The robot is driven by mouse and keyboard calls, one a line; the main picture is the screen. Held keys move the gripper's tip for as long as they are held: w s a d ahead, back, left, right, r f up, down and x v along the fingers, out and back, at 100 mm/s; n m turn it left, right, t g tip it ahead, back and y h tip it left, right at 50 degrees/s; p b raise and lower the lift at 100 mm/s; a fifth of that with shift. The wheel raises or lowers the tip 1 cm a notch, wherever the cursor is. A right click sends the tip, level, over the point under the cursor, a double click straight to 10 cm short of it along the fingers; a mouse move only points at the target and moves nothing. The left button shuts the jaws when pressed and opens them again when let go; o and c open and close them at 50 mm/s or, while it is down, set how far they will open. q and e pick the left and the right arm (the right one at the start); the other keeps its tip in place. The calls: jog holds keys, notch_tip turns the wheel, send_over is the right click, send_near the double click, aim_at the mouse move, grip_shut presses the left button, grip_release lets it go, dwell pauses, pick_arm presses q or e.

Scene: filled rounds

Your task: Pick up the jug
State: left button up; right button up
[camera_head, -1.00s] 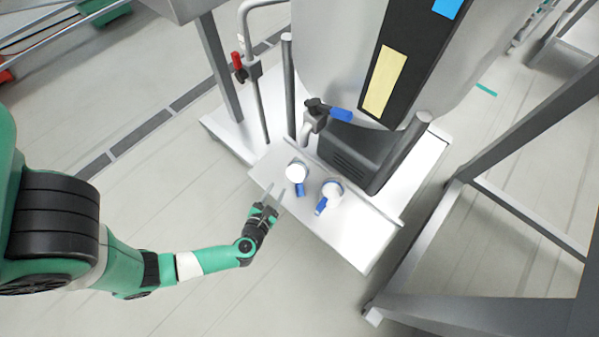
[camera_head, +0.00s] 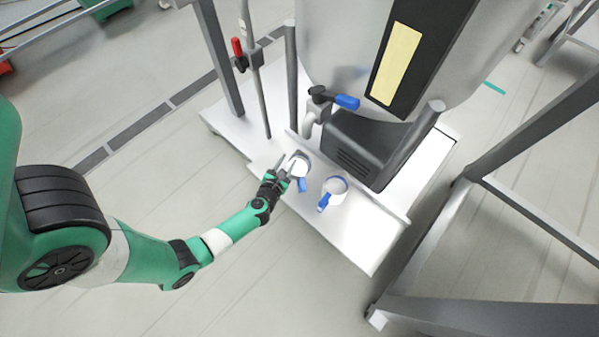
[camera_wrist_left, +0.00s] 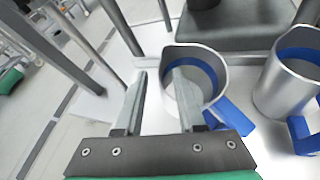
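Two metal jugs with blue handles and blue inner bands stand upright on the white platform (camera_head: 345,240). The left jug (camera_head: 303,171) is closest to my left gripper (camera_head: 287,161); the right jug (camera_head: 336,190) stands beside it. In the left wrist view, my left gripper (camera_wrist_left: 158,85) is open. Its left finger is outside the left jug (camera_wrist_left: 169,99), and its right finger overlaps the jug's mouth, with the near wall between them. I cannot tell whether that finger is inside or above the rim. The right jug (camera_wrist_left: 285,90) is clear of the fingers. My right gripper is not seen.
A vertical post (camera_head: 291,75) rises behind the left jug. The platform in front is clear.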

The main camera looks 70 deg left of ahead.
pick_arm(q)
jog(key=shift+s+d, duration=0.1)
jog(key=shift+c, duration=0.2)
grip_shut()
dwell(1.0)
